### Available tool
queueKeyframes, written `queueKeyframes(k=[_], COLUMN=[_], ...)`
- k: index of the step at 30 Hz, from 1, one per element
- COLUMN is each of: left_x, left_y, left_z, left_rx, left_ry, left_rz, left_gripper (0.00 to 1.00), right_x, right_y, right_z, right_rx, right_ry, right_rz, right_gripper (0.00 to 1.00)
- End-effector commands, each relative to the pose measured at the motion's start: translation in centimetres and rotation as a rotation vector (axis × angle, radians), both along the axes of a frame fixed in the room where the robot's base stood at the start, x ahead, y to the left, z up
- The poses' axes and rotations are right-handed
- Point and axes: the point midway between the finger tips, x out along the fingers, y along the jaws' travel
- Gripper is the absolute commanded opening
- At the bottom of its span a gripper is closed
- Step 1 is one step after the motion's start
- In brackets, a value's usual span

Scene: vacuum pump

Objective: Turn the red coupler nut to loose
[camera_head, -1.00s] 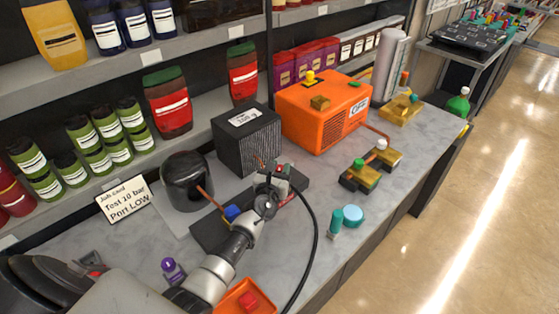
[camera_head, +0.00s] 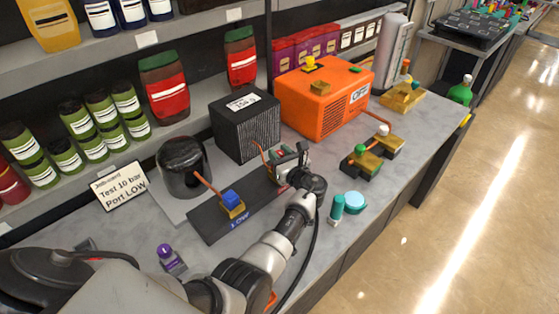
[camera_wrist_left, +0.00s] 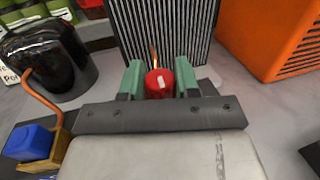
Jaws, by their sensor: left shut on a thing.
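The red coupler nut (camera_wrist_left: 159,83) sits between the two green-padded fingers of my left gripper (camera_wrist_left: 159,79) in the wrist view. A pale mark shows on its face. The left gripper is shut on it. In the head view the left gripper (camera_head: 285,163) is over the far end of a dark plate (camera_head: 205,226), in front of the black finned box, and it largely hides the nut. A copper tube stands behind the nut. My right gripper is not in view.
A blue-capped brass valve (camera_head: 232,203) stands on the plate beside a "LOW" label. The black dome (camera_head: 184,167), finned box (camera_head: 244,127) and orange unit (camera_head: 325,98) stand behind. A teal cylinder (camera_head: 337,208) and green-knobbed brass valve (camera_head: 367,161) are to the right.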

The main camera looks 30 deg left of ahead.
Motion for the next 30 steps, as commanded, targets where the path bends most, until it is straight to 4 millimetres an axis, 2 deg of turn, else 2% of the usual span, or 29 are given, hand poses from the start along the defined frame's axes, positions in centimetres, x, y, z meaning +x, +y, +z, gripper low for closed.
queueKeyframes(k=[1, 7, 24, 25, 30], left_x=[0.1, 0.1, 0.0, 0.0, 0.0], left_y=[-0.1, 0.0, 0.0, 0.0, 0.0], left_z=[-0.3, -0.2, 0.1, 0.1, 0.1], left_rx=[-0.001, 0.001, 0.001, 0.001, 0.001], left_ry=[-0.002, 0.0, -0.002, -0.002, -0.002], left_rz=[0.022, 0.09, 0.119, 0.119, 0.119], left_gripper=[0.08, 0.08, 0.08, 0.34, 0.58], right_x=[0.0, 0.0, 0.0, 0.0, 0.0], right_y=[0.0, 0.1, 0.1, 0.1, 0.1], right_z=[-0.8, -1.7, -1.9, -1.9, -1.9], right_rx=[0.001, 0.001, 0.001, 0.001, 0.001], right_ry=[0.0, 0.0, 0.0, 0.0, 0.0], right_rz=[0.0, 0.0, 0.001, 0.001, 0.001], right_gripper=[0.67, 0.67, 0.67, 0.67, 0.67])
